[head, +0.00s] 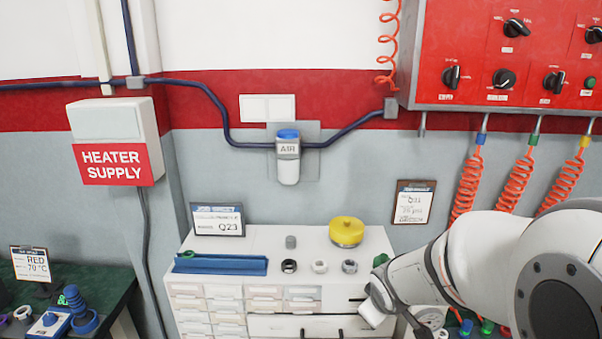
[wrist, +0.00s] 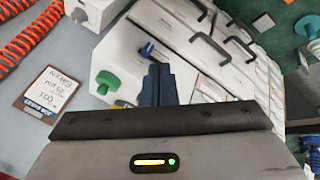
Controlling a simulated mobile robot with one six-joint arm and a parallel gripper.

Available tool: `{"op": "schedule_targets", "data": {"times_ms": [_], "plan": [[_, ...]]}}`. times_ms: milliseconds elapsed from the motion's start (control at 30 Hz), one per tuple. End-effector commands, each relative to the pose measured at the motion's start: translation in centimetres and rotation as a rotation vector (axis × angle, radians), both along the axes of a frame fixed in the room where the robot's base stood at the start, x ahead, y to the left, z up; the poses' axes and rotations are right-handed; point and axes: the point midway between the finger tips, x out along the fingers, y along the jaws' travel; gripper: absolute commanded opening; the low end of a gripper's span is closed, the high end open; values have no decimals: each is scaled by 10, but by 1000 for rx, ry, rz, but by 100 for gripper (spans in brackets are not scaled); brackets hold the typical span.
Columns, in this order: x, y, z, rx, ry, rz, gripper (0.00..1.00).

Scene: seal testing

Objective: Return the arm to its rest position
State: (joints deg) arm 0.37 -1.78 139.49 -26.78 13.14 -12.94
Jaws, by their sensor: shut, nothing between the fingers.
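My arm (head: 480,262) reaches in from the right edge of the head view, in front of the right end of the white drawer cabinet (head: 205,291). My gripper (head: 359,299) is at the cabinet's front right, largely hidden by its own white housing. In the wrist view the dark fingers of my gripper (wrist: 157,84) are together, with nothing seen held between them. The cabinet's drawer fronts and dark handles (wrist: 211,22) show beyond them.
On the cabinet stand a yellow-topped part (head: 346,231), a blue tray (head: 220,265), several small rings (head: 320,267) and a Q23 card (head: 217,220). Orange coiled hoses (head: 467,185) hang below a red panel (head: 510,50) near my arm. A clipboard (head: 412,202) is on the wall.

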Motion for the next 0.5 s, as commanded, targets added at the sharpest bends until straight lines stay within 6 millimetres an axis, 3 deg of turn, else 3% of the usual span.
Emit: {"op": "schedule_targets", "data": {"times_ms": [133,300,500], "plan": [[-48,-6,24,83,28,-218,0],[-107,2,40,213,90,-421,0],[-155,17,48,331,157,-546,0]]}}
